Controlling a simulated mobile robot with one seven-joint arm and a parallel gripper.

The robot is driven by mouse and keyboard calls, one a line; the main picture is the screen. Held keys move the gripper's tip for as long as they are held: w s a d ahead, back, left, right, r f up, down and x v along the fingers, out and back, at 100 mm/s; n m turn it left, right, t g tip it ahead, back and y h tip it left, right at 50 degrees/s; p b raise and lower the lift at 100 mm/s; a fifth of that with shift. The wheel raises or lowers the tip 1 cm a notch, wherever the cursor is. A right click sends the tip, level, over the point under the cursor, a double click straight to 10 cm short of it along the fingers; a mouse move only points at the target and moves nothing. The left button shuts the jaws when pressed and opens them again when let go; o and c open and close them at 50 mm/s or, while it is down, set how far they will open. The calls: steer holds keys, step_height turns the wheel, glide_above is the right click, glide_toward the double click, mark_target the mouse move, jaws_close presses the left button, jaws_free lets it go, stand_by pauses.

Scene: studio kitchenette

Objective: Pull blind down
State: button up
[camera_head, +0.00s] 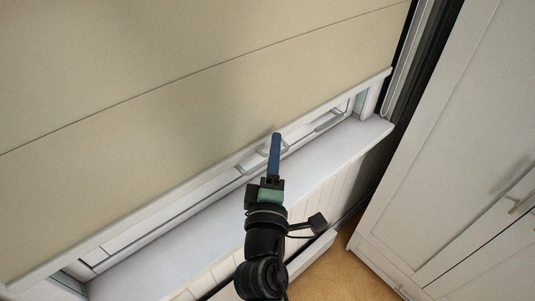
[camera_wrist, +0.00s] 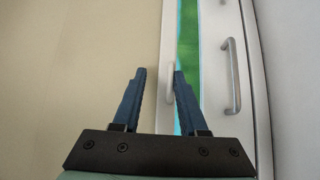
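The beige blind (camera_head: 200,90) hangs over most of the window and ends in a pale bottom bar (camera_head: 150,206) a little above the sill. In the wrist view the blind (camera_wrist: 80,60) fills the left side. A small pale handle (camera_wrist: 170,84) on its bar shows between my fingers, nearer the right one. My gripper (camera_head: 276,137) is in front of the bar, its blue fingers overlapping the handle area in the head view. In the wrist view my gripper (camera_wrist: 159,72) is open, with a clear gap between the fingertips. I cannot tell whether a finger touches the handle.
A grey handle (camera_wrist: 232,76) sits on the window frame beside the bar. A strip of window with green outside (camera_wrist: 188,45) shows below the blind. The white sill (camera_head: 180,240) is clear. A white cabinet (camera_head: 450,150) stands close at the right.

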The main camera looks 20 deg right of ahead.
step_height(320, 180, up, 10)
steer(key=r+p, duration=0.1)
steer(key=p, duration=0.8)
steer(key=f+b+v, duration=0.1)
steer(key=b+v, duration=0.4)
steer(key=v, duration=0.8)
steer(key=shift+s, duration=0.2)
steer(key=shift+a, duration=0.1)
steer(key=f+b, duration=0.1)
steer(key=b, duration=0.4)
steer(key=shift+w, duration=0.3)
steer(key=p, duration=0.5)
glide_toward(276, 114)
steer(key=w+r, duration=0.1)
steer(key=w+d+r, duration=0.1)
steer(key=r, duration=0.1)
steer(key=w+d+r, duration=0.1)
steer(key=r, duration=0.1)
steer(key=shift+w+r, duration=0.15)
steer(key=shift+w, duration=0.2)
